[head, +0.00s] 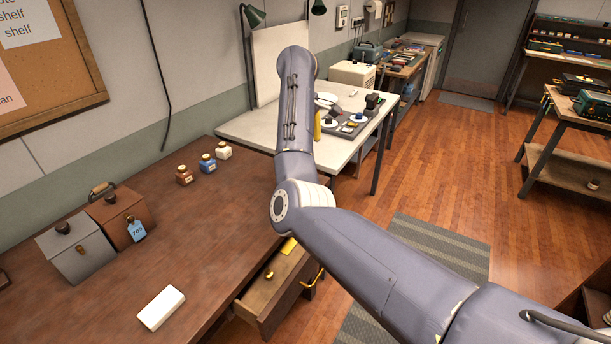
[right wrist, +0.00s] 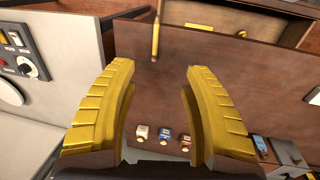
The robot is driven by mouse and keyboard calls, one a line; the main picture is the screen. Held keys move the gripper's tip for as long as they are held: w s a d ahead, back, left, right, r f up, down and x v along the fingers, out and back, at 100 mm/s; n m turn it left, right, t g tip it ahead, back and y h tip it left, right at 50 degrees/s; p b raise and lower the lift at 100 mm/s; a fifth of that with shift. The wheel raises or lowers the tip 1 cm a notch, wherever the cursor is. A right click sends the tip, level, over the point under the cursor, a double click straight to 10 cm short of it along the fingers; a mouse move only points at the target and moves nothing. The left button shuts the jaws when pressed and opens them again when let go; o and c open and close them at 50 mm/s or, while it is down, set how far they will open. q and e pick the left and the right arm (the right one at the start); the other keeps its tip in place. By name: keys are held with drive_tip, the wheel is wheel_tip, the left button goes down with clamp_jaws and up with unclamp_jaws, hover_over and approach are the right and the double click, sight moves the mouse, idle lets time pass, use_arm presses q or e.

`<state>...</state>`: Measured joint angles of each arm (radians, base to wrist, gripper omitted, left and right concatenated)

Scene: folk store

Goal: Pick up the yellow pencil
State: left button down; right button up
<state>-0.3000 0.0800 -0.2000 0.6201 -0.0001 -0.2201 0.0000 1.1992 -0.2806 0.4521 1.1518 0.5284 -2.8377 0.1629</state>
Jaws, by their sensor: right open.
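The yellow pencil (right wrist: 155,40) shows in the right wrist view, at the top middle, by the edge of the brown desk (right wrist: 210,65). It lies beyond my fingertips and is apart from them. I cannot make it out in the head view, where my right arm covers part of the desk. My right gripper (right wrist: 160,78) is open, with nothing between its ribbed yellow fingers. In the head view it is mostly hidden behind my arm; only a bit of yellow (head: 317,125) shows. My left gripper is in neither view.
Several small bottles, among them a blue one (head: 208,163), stand near the desk's back edge. A drawer (head: 270,290) is open at the desk's front. Two boxes (head: 75,248) and a white block (head: 161,307) stand left. A white table (head: 250,128) adjoins behind.

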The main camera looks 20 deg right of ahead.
drive_tip(key=shift+c, duration=0.7)
